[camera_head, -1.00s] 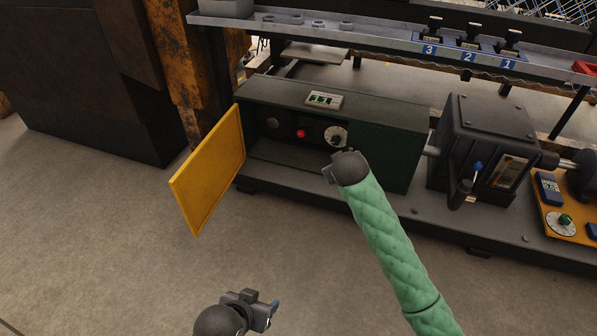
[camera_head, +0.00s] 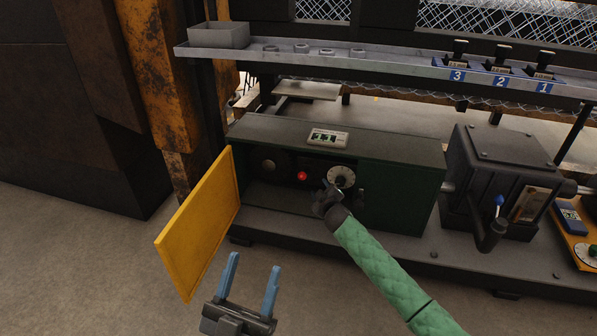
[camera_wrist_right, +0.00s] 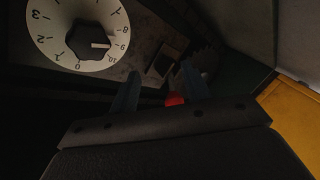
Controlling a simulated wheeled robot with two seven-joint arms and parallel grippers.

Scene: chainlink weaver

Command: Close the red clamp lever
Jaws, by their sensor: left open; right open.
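A small red part (camera_head: 302,176) shows inside the open dark green cabinet (camera_head: 395,150), left of a white dial (camera_head: 341,177). In the right wrist view a red part (camera_wrist_right: 174,98) shows between my right gripper's fingers, nearer the right one; I cannot tell whether it is the clamp lever or touched. My right gripper (camera_head: 322,195), under the green sleeve, is at the cabinet opening just below the dial. Its fingers (camera_wrist_right: 158,86) are apart; the head view hardly shows them. My left gripper (camera_head: 253,265) is open and empty in front of the cabinet, blue fingers pointing up.
The yellow cabinet door (camera_head: 200,225) hangs open at the left. A dark gearbox with a blue-tipped handle (camera_head: 499,201) stands right of the cabinet. A metal shelf (camera_head: 395,66) with numbered switches runs above. Floor at the lower left is clear. The wrist view shows a dark toothed wheel (camera_wrist_right: 208,63).

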